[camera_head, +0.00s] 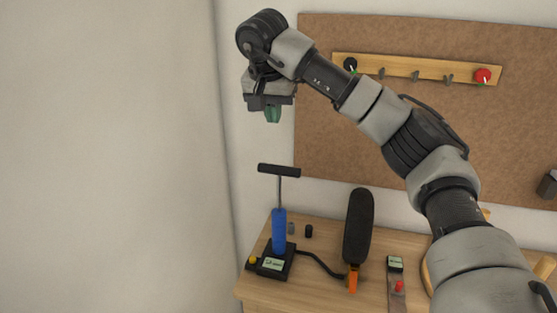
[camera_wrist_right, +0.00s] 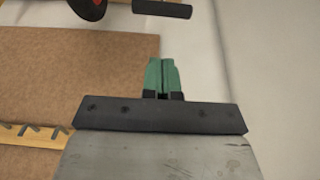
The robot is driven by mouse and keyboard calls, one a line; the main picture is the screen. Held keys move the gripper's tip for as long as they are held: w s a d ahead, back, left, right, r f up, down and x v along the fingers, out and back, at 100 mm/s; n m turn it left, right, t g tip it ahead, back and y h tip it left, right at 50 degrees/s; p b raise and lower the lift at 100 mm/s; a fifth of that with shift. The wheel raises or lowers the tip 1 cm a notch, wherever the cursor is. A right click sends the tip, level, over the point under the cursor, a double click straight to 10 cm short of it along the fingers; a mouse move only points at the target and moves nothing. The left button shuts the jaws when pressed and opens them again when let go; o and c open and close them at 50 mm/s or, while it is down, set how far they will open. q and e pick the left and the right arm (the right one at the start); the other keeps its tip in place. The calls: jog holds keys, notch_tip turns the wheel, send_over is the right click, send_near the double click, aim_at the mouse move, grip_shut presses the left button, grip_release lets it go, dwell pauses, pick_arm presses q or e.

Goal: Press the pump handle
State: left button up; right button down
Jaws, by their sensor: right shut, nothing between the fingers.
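The pump stands upright on the wooden bench, with a blue cylinder (camera_head: 279,231) on a black base (camera_head: 272,263) that carries a small display. Its black T-shaped handle (camera_head: 279,170) is up, with a length of thin grey rod showing below it. My right gripper (camera_head: 273,115), with green fingertips, is shut and empty. It points down above the handle, clearly apart from it. In the right wrist view the shut green fingertips (camera_wrist_right: 163,74) are at the middle, and a black bar that looks like the handle (camera_wrist_right: 162,8) lies beyond them at the top.
A black, elongated upright thing with an orange foot (camera_head: 353,278) stands right of the pump, with a black hose between. A small device with a red knob (camera_head: 399,286) is farther right. A wooden hook rail (camera_head: 430,69) hangs on the brown board (camera_head: 330,140). My right arm crosses the right side.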

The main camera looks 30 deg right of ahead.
jog(key=shift+f, duration=0.15)
jog(key=p, duration=0.3)
send_over(280, 208)
jog(key=f, duration=1.3)
jog(key=shift+s+a, duration=0.1)
jog(key=shift+a, duration=0.2)
notch_tip(280, 208, down, 13)
jog(key=b, duration=0.6)
jog(key=shift+s, duration=0.15)
jog(key=shift+a, duration=0.1)
